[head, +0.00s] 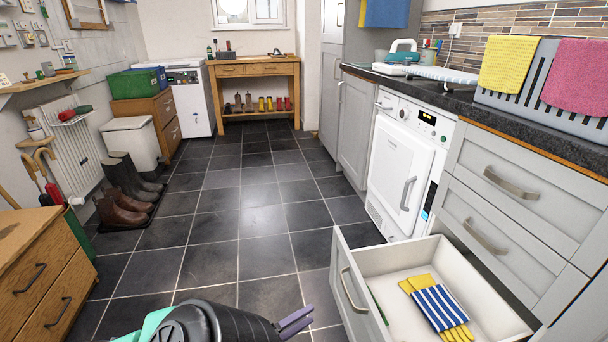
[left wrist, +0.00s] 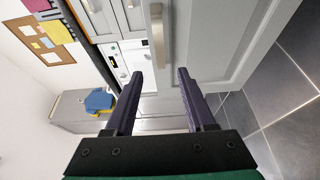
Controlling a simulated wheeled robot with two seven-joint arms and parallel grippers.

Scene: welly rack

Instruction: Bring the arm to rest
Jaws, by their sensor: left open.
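My left gripper (head: 296,322) is at the bottom of the head view, with its dark arm behind it. Its two purple fingers point right, towards the open drawer (head: 352,292), and are apart from it. In the left wrist view the gripper (left wrist: 159,73) is open, with nothing between the fingers. A grey cabinet front with a metal handle (left wrist: 157,24) shows beyond the fingertips. A yellow glove (head: 417,285) and a blue-and-white striped cloth (head: 438,307) lie in the drawer. My right gripper is not in view.
The open drawer juts into the aisle from the grey cabinets at right. A wooden chest (head: 42,277) stands at left, with dark boots (head: 126,176) and brown boots (head: 122,208) beyond it. The tiled floor (head: 235,220) between is clear up to the wooden bench (head: 254,70).

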